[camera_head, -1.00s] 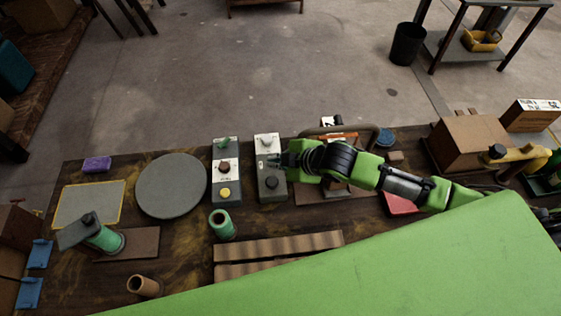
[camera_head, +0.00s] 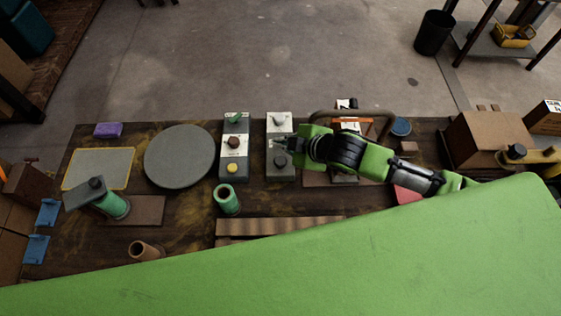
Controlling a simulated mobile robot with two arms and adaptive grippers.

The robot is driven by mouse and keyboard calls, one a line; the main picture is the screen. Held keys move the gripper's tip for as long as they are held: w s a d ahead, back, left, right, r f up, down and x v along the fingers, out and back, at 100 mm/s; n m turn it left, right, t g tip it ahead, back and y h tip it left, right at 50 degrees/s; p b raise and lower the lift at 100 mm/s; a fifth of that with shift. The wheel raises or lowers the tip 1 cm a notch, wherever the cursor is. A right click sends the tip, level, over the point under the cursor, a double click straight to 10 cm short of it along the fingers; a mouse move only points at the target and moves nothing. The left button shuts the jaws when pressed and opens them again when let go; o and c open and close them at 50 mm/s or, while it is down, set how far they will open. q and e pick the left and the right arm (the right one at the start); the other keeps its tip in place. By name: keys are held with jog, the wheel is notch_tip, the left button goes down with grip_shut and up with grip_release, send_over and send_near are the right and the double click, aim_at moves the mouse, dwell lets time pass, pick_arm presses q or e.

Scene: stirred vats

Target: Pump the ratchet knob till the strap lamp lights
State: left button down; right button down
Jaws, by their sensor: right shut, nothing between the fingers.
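My right gripper (camera_head: 281,144) is shut and empty. It is over the narrow grey and white panel (camera_head: 273,177), between a pale knob (camera_head: 279,121) and a dark round knob (camera_head: 280,162). I cannot tell whether it touches the panel. Behind my right wrist is a device with an orange strap (camera_head: 351,121) and a bent brown tube handle (camera_head: 379,115); my arm hides much of it. I cannot tell which part is the ratchet knob, and I make out no lit lamp. My left gripper is not in view.
A second panel (camera_head: 226,145) with green, brown and yellow knobs stands just left. A brown box (camera_head: 482,137) is at the right. My green body covers the front.

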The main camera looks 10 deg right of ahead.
jog(key=b, duration=0.5)
send_over(281, 161)
jog(key=f, duration=0.5)
jog(key=shift+s+d, duration=0.1)
jog(key=shift+s, duration=0.1)
jog(key=shift+f, duration=0.9)
jog(key=shift+f, duration=0.1)
jog(key=shift+f, duration=0.3)
jog(key=shift+f+b, duration=0.8)
jog(key=shift+f, duration=0.5)
dwell(0.8)
dwell(0.3)
jog(key=shift+r+p, duration=1.75)
jog(key=shift+p, duration=0.35)
